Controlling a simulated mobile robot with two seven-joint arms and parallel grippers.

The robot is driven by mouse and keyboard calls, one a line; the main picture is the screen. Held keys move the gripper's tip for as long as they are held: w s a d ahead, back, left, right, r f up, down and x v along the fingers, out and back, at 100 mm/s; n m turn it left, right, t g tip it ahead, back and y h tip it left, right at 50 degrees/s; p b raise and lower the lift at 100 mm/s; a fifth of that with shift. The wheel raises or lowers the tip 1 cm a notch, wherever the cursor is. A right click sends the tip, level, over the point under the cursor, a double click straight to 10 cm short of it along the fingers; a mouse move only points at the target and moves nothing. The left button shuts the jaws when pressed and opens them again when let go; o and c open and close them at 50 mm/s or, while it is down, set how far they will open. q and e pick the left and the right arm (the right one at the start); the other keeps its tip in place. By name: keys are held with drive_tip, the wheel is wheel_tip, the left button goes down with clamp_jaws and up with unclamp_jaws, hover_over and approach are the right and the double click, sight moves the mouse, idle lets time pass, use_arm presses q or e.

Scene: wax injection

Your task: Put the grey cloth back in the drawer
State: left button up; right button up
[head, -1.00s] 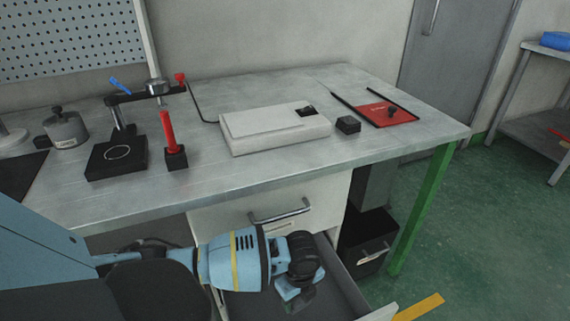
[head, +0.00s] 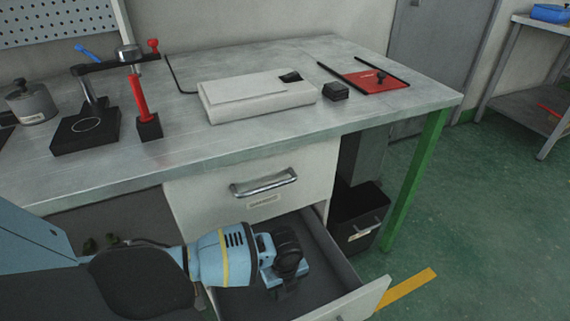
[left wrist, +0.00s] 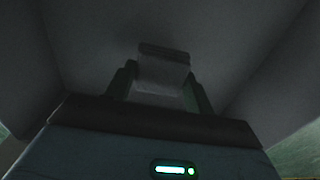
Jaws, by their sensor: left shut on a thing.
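The lower drawer (head: 352,303) under the bench is pulled open, and its grey inside shows. My left gripper (head: 283,288) is at the open drawer, pointing down into it. In the left wrist view, the gripper (left wrist: 160,88) is shut on a small pale grey piece, the grey cloth (left wrist: 163,72), between its fingers. The drawer's dark floor and walls surround it there. The cloth is hidden behind the gripper in the head view. I cannot tell whether the cloth touches the drawer floor. My right gripper is not in view.
A closed drawer with a metal handle (head: 264,183) sits above the open one. A black bin (head: 358,220) and a green table leg (head: 415,180) stand to the right. On the bench are a pale flat case (head: 258,97), a black stand (head: 86,128) and a red mat (head: 376,81).

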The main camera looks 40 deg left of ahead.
sight(285, 294)
use_arm(q)
drive_tip(key=shift+f, duration=0.15)
wheel_tip(285, 294, down, 5)
drive_tip(key=shift+r+b, duration=0.2)
drive_tip(key=shift+b, duration=0.9)
drive_tip(key=shift+f, duration=0.15)
drive_tip(key=o, duration=0.9)
drive_tip(key=shift+o, duration=0.2)
